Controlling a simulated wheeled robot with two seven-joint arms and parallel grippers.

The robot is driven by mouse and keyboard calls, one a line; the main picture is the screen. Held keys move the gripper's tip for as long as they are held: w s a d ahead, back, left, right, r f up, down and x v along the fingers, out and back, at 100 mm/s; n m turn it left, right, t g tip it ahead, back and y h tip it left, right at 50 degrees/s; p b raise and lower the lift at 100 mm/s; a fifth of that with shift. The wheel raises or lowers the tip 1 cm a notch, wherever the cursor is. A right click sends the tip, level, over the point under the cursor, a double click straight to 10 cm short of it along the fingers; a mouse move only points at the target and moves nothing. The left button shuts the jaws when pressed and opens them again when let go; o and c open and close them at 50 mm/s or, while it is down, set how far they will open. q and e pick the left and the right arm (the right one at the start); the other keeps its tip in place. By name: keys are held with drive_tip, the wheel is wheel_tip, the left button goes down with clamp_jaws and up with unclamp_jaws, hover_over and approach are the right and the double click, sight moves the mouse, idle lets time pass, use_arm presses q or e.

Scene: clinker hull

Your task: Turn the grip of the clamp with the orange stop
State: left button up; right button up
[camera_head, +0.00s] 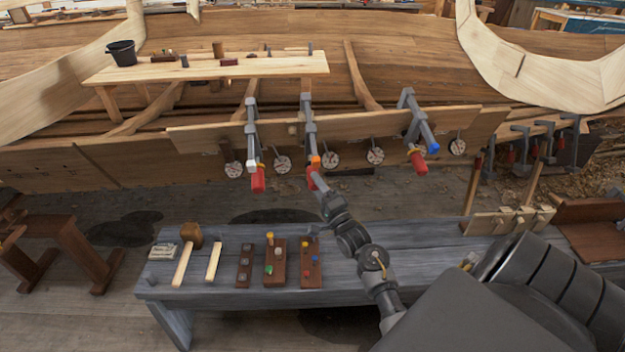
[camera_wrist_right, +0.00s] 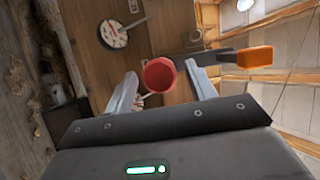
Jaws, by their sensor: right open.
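The clamp (camera_head: 308,118) with the orange stop (camera_head: 315,160) is the middle one of three grey clamps on the hull plank. Its red grip (camera_head: 311,177) hangs at its lower end, partly hidden by my gripper in the head view. In the right wrist view the grip (camera_wrist_right: 158,74) shows end-on between the fingers, with the orange stop (camera_wrist_right: 254,57) to its right. My right gripper (camera_wrist_right: 161,72) is open, one finger on each side of the grip. The right finger looks close to it; I cannot tell whether they touch. My left gripper is not in view.
A clamp with a white stop (camera_head: 250,163) is to the left, one with a blue stop (camera_head: 434,149) to the right. Round dials (camera_head: 375,155) hang along the plank. Below stands a grey bench (camera_head: 210,297) with a mallet (camera_head: 184,262) and small wooden racks.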

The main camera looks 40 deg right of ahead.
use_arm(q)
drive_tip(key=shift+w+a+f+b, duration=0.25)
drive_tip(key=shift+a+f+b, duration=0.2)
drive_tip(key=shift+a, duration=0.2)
use_arm(e)
drive_tip(key=v, duration=0.7)
drive_tip(key=shift+s, duration=0.1)
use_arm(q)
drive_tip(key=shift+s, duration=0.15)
